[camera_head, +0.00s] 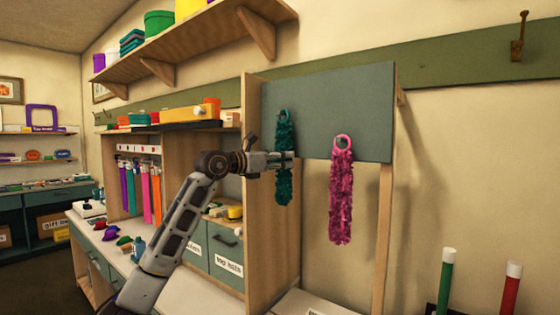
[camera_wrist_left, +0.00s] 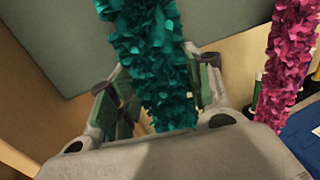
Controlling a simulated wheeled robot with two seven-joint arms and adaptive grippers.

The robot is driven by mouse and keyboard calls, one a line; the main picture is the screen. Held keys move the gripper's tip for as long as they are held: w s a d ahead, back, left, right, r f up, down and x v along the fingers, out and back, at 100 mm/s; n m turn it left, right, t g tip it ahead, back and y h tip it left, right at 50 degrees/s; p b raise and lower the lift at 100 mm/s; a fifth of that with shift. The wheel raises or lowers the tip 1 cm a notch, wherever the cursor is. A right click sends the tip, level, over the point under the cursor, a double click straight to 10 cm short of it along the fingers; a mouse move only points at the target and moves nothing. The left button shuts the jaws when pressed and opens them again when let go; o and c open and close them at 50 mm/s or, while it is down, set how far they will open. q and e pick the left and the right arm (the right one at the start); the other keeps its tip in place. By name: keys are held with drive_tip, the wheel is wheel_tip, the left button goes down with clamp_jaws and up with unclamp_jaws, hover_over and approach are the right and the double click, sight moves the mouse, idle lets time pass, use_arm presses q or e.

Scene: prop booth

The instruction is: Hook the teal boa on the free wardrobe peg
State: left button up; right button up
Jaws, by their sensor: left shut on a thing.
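The teal boa (camera_head: 284,186) hangs upright with its ring at the top, in front of the left part of the wardrobe's grey-green panel (camera_head: 350,85). My left gripper (camera_head: 287,159) is shut on the boa, below its ring. In the left wrist view the boa (camera_wrist_left: 147,45) runs between the two fingers (camera_wrist_left: 155,100). A peg inside or behind the teal ring cannot be made out clearly, so I cannot tell whether the ring is on it. The pink boa (camera_head: 341,200) hangs by its ring on the panel to the right. My right gripper is out of view.
A wooden shelf (camera_head: 185,55) with tubs is above on the left. Colored strips (camera_head: 140,190) hang in a cubby to the left, over a counter. A brass hook (camera_head: 519,38) is on the wall rail.

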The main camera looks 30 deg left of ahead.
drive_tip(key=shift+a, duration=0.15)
use_arm(q)
drive_tip(key=o, duration=0.8)
drive_tip(key=shift+o, duration=1.4)
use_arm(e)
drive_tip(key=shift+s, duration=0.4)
use_arm(q)
drive_tip(key=v, duration=1.2)
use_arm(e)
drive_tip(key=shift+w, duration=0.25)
use_arm(q)
drive_tip(key=shift+a, duration=0.1)
drive_tip(key=shift+w, duration=0.1)
